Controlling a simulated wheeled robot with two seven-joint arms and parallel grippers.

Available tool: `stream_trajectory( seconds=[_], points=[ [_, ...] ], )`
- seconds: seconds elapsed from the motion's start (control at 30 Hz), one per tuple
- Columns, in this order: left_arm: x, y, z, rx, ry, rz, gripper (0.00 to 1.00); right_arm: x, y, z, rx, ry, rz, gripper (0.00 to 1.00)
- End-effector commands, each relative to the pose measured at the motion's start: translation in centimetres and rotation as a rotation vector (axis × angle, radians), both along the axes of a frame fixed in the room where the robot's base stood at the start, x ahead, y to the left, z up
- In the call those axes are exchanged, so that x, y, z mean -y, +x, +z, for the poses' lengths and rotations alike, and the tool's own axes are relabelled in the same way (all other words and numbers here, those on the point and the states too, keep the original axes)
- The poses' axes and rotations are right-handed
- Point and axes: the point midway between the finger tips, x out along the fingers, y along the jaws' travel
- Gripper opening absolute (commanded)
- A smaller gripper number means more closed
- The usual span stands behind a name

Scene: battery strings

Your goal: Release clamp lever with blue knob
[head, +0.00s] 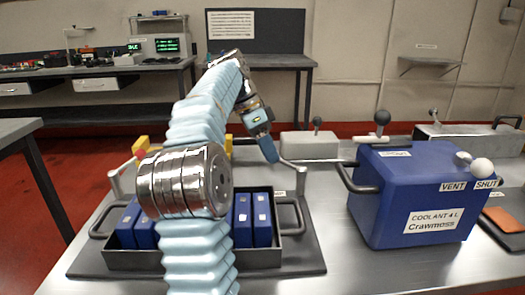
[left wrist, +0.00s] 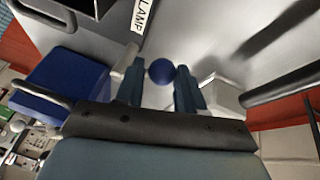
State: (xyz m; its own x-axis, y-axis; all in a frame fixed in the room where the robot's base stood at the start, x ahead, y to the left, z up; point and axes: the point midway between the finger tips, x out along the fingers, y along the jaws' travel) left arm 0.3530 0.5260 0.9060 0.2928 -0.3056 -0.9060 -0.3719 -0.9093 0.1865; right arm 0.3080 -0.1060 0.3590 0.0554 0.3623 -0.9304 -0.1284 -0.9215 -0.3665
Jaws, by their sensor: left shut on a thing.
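My left gripper (head: 268,150) reaches down to the right side of the black battery tray (head: 291,250). In the left wrist view, the blue knob (left wrist: 160,71) sits between the fingertips of my left gripper (left wrist: 158,76), which is shut on it. In the head view I cannot make the knob out apart from the blue fingers. A light grey clamp lever (head: 293,167) runs from beside the fingertips to the tray's right side. A "CLAMP" label, partly cut off, shows in the left wrist view (left wrist: 143,14). Blue batteries (head: 262,218) stand in the tray. My right gripper is not in view.
A blue coolant box (head: 370,225) with a black handle and a white-knobbed vent lever (head: 481,167) stands to the right. A pale grey block (head: 308,145) lies behind the tray. My left arm hides the tray's middle. Bare bench (head: 335,262) lies between tray and coolant box.

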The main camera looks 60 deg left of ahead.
Motion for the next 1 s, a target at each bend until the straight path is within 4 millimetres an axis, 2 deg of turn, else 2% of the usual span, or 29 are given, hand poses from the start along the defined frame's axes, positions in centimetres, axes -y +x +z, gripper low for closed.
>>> stream_trajectory(
  seconds=[0.13, 0.53, 0.57, 0.7, 0.77, 1.0],
  points=[
    [0.19, 0.72, -0.54, -0.010, -0.010, -0.031, 0.00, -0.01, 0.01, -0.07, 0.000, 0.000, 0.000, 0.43],
    [0.25, 0.82, -0.61, -0.011, -0.012, -0.038, 0.00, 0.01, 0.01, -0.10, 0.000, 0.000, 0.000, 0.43],
    [0.25, 0.82, -0.61, -0.011, -0.012, -0.038, 0.39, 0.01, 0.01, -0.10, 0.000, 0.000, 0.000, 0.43],
    [0.20, 0.78, -0.53, -0.010, -0.010, -0.035, 0.61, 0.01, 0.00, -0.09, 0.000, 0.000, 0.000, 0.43],
    [0.15, 0.74, -0.45, -0.009, -0.009, -0.033, 0.67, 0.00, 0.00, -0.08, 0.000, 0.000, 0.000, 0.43],
    [0.06, 0.62, -0.25, -0.005, -0.005, -0.029, 0.67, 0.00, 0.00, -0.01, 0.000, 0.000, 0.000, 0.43]
  ],
)
